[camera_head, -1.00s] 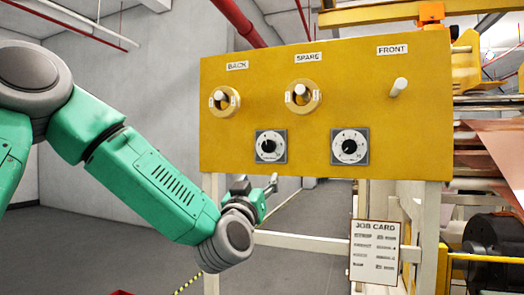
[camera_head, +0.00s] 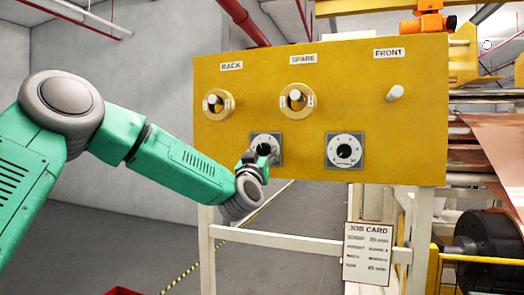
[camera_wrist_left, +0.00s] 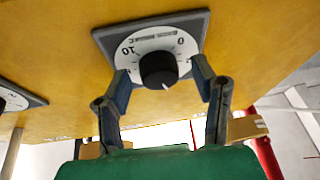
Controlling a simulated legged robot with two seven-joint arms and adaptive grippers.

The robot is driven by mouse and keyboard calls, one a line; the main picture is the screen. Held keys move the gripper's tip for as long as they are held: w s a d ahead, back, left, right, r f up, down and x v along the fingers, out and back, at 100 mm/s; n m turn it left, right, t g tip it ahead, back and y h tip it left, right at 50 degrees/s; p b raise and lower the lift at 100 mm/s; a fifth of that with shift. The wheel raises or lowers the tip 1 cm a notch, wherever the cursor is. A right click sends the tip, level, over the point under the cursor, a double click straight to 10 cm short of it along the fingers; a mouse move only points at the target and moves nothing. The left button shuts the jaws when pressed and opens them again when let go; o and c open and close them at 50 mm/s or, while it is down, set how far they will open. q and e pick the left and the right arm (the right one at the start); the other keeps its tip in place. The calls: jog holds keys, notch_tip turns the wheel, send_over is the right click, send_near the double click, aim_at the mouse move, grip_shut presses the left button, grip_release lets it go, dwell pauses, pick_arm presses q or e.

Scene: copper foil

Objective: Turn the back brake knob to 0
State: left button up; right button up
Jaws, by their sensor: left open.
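The back brake knob (camera_wrist_left: 158,70) is a black round knob on a white dial in a dark square plate (camera_wrist_left: 110,42). In the wrist view the dial is upside down, with 10 at its left and 0 at its right. A small pale mark shows at the knob's lower edge. My left gripper (camera_wrist_left: 161,76) is open, with one finger on each side of the knob; I cannot tell whether either touches. In the head view my left gripper (camera_head: 261,158) is in front of the left dial (camera_head: 267,141) and partly hides it. My right gripper is out of view.
The yellow panel (camera_head: 310,120) also carries a second dial (camera_head: 345,150) to the right. Above are the BACK switch (camera_head: 215,101), the SPARE switch (camera_head: 297,98) and the FRONT lever (camera_head: 395,93). A job card (camera_head: 368,253) hangs below. Copper foil (camera_head: 495,135) runs at the right.

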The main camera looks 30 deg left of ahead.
pick_arm(q)
jog(key=shift+w+r, duration=0.1)
jog(key=c, duration=1.1)
jog(key=shift+n, duration=0.4)
